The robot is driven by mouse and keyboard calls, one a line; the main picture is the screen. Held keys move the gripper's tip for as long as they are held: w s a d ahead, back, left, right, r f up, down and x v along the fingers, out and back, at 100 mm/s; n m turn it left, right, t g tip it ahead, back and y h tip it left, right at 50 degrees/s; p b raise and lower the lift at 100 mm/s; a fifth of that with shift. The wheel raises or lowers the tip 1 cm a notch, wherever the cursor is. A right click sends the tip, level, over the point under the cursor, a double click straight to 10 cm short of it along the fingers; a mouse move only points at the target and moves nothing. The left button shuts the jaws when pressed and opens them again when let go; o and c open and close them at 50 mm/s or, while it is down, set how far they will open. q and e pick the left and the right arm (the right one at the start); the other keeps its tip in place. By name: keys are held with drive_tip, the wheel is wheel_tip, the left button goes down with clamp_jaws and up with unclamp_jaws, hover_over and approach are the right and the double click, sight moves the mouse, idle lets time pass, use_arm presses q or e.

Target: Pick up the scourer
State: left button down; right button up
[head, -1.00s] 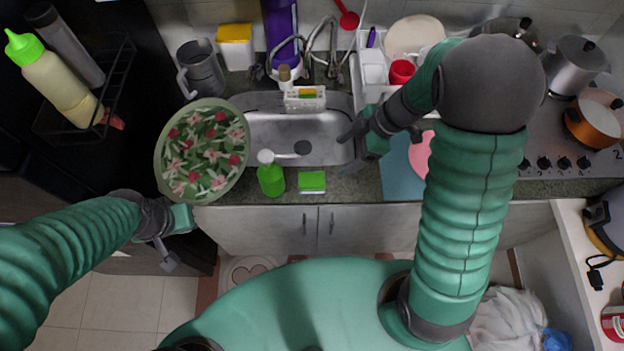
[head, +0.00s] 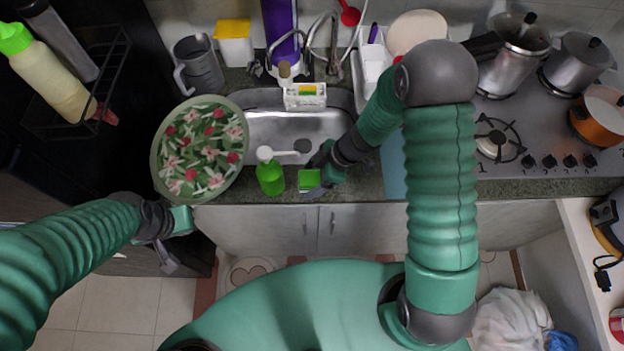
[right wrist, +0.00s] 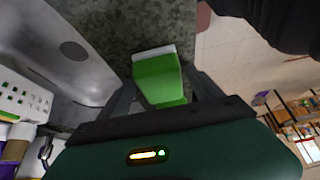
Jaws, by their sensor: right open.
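The scourer is a green block (head: 309,179) at the counter's front edge, right of the green soap bottle. In the right wrist view the green scourer (right wrist: 158,78) has a pale far end and lies between the two fingers. My right gripper (head: 312,176) is at the scourer, its fingers partly hidden. The right wrist view shows its open fingers (right wrist: 160,98) on either side of the scourer; I cannot tell whether they touch it. My left gripper (head: 168,248) hangs in front of the counter at the left, away from the scourer; its finger opening is unclear.
The green soap bottle (head: 270,174) stands close on the left. The sink (head: 290,128) lies behind, with a white caddy (head: 305,96) at its back. A floral plate (head: 200,150) is at the left. A stove (head: 545,135) is at the right.

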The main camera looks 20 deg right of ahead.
drive_tip(key=shift+s+r, duration=0.1)
drive_tip(key=shift+r, duration=0.05)
drive_tip(key=c, duration=1.6)
